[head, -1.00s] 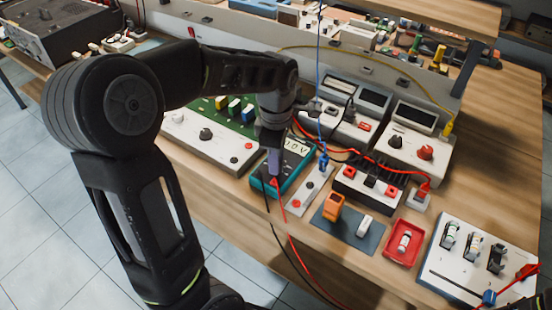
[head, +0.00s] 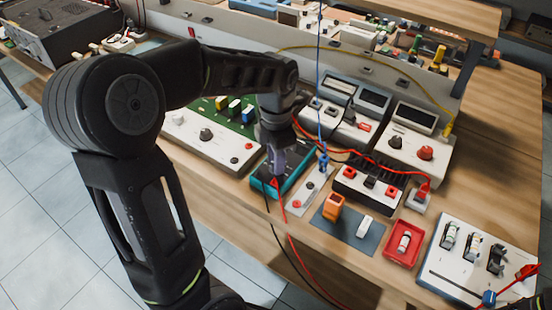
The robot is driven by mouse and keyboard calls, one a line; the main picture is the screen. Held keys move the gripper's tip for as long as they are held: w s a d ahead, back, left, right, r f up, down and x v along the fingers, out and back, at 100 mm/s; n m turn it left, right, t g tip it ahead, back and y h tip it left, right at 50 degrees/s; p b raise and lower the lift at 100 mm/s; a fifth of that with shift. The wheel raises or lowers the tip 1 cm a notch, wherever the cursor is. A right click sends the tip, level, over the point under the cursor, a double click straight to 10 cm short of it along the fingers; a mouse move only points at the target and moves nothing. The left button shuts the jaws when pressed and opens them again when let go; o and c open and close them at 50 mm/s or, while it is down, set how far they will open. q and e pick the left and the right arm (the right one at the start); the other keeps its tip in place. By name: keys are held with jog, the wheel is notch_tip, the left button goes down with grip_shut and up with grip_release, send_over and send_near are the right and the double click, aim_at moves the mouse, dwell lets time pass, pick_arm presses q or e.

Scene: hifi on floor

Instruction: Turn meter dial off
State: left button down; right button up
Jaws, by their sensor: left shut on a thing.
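The teal-edged multimeter (head: 296,177) lies on the wooden workbench near its front edge. My left gripper (head: 276,168) reaches down over its face, with its fingers at the middle of the meter where the dial would be. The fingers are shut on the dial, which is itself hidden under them. The display is dark now, with no digits that I can make out. A red lead and a black lead run from the meter's lower end down past the bench edge.
A grey strip with a blue plug (head: 323,161) stands close on the meter's right. A white box with a black knob (head: 205,134) is on its left. Red and blue wires pass close by my gripper. An orange block (head: 333,206) and a red tray (head: 403,258) lie further right.

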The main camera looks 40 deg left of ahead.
dwell(0.3)
pick_arm(q)
jog(key=c, duration=1.2)
grip_release()
jog(key=shift+r, duration=0.1)
notch_tip(320, 180, up, 8)
jog(key=shift+f, duration=0.15)
